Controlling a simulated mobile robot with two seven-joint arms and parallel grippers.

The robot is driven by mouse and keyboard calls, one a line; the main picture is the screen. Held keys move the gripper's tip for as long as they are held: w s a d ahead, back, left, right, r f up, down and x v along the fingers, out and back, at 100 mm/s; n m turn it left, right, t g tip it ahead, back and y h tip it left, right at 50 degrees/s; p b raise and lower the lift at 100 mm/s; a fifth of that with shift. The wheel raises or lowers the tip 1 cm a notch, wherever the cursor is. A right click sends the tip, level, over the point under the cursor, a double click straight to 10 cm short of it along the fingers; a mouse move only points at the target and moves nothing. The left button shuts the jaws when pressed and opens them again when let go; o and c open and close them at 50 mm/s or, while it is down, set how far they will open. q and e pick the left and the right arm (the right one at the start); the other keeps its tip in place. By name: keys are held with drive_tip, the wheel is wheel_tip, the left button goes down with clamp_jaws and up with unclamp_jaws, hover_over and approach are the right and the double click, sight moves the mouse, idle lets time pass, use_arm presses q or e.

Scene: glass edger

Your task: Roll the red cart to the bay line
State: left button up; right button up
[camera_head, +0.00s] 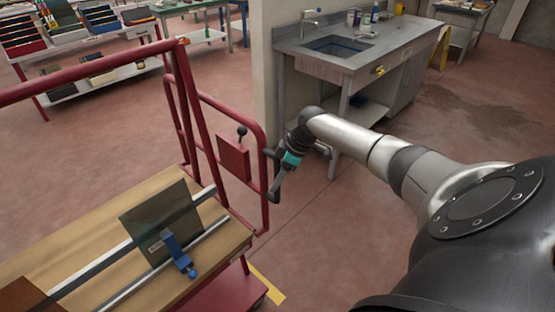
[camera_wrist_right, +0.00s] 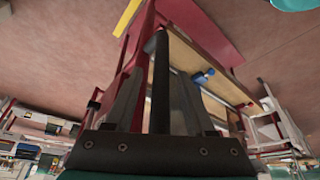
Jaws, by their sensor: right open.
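The red cart (camera_head: 262,215) stands at the left in the head view, with a red tube frame, a small red panel and a wooden deck (camera_head: 75,222). Its red frame (camera_wrist_right: 205,25) and deck also show in the right wrist view. My right gripper (camera_head: 271,172) is open at the cart's right-hand upright tube. In the wrist view a dark bar (camera_wrist_right: 160,85) lies between its spread fingers; I cannot tell whether they touch it. A yellow floor line (camera_head: 266,284) shows beside the cart's lower red part. My left gripper is out of view.
A dark glass pane (camera_head: 150,215) stands on the deck by metal rails and a blue clamp (camera_head: 177,252). A sink bench (camera_head: 350,55) and a wall end (camera_head: 262,60) stand behind my right gripper. Shelving (camera_head: 90,75) is at the back left. Open floor lies between.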

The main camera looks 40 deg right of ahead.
drive_tip(key=p+v, duration=0.2)
drive_tip(key=v, duration=1.3)
drive_tip(key=shift+s+r, duration=0.1)
